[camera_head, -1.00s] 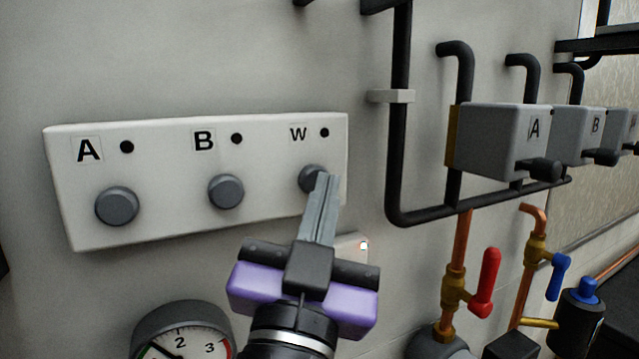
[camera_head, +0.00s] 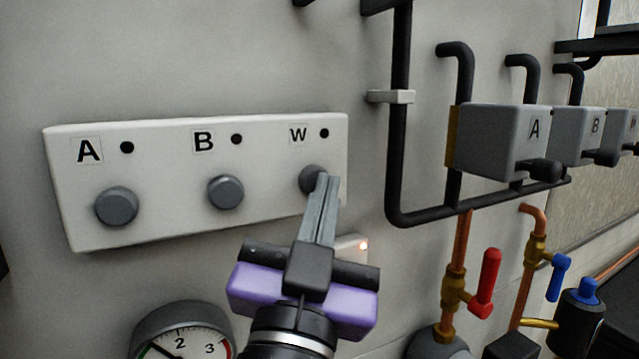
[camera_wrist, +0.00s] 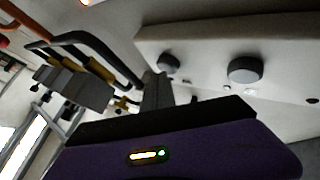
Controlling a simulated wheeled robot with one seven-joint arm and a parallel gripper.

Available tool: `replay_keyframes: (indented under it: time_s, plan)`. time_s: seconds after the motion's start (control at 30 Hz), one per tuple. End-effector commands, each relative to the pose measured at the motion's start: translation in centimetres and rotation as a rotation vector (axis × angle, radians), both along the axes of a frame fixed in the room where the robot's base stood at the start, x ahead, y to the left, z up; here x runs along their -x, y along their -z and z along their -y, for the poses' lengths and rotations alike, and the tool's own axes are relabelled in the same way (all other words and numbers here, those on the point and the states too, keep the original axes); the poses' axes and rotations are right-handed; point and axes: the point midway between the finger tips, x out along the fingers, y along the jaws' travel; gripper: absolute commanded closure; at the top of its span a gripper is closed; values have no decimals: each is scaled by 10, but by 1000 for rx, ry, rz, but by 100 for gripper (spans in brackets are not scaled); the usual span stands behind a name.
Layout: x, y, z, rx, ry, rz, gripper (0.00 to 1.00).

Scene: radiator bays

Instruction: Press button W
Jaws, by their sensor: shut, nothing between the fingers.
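Button W (camera_head: 310,179) is a round grey button at the right end of a white panel (camera_head: 270,136), below the letter W and a dark indicator dot. My gripper (camera_head: 327,178) is shut and empty. Its fingertips overlap the right part of button W in the head view, at or just in front of its face; I cannot tell whether they touch. The gripper's purple body is below the panel. In the wrist view, the panel (camera_wrist: 215,38) is at upper right with two grey buttons, and the shut fingers (camera_wrist: 157,90) point towards it.
Button A (camera_head: 116,206) and button B (camera_head: 225,192) are to the left on the panel. A gauge (camera_head: 182,335) is below. A small lit lamp (camera_head: 363,245) sits beside my gripper. Black pipes (camera_head: 400,120), grey boxes (camera_head: 500,140) and a red-handled valve (camera_head: 487,283) are to the right.

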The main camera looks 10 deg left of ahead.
Motion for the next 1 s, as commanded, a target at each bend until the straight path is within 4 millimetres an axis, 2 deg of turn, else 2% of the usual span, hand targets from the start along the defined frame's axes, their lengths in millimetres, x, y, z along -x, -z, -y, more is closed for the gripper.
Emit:
replay_keyframes:
  time_s: [0.57, 1.0]
  plan:
    - [0, 0, 0, 0, 0, 0, 100]
    - [-8, 0, -5, 0, 1, 0, 100]
